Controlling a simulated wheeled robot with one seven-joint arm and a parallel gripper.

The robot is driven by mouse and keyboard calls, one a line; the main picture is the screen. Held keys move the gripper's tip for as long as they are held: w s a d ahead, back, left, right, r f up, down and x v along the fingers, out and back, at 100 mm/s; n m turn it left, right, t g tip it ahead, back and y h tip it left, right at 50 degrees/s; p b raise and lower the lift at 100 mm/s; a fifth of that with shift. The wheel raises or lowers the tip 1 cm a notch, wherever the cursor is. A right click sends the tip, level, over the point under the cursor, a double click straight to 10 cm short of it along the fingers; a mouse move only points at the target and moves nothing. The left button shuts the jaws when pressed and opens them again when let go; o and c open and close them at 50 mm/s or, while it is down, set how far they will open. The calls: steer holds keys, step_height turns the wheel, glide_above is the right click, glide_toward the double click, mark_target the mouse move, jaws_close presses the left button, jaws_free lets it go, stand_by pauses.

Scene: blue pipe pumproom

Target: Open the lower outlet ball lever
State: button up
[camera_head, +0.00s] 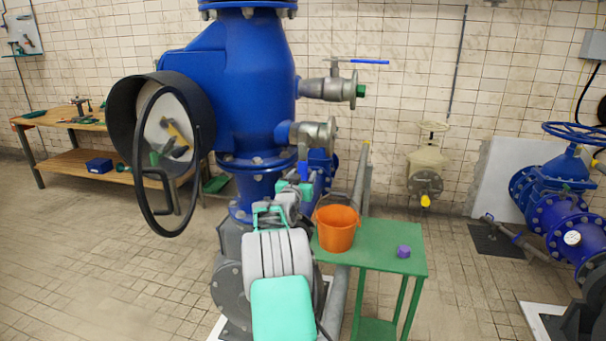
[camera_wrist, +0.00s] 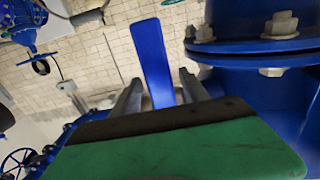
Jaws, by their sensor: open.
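The lower outlet valve (camera_head: 312,132) is a grey metal fitting on the side of the blue pump body, below the upper outlet valve. Its blue lever (camera_head: 303,171) shows in part below it, pointing down towards my gripper (camera_head: 301,186). In the wrist view the blue lever (camera_wrist: 152,55) runs between the two grey fingers of my gripper (camera_wrist: 159,84). The fingers are apart, one on each side of the lever, with a visible gap to the left finger. The lever's near end is hidden behind the green and dark gripper body.
The upper outlet valve (camera_head: 330,88) has a blue lever (camera_head: 370,61) pointing right. A green table (camera_head: 385,236) holds an orange bucket (camera_head: 337,228) and a purple object (camera_head: 403,251) close to my arm. A blue bolted flange (camera_wrist: 250,45) lies right of the fingers.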

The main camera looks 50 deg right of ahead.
jaws_close()
stand_by(0.6)
stand_by(0.8)
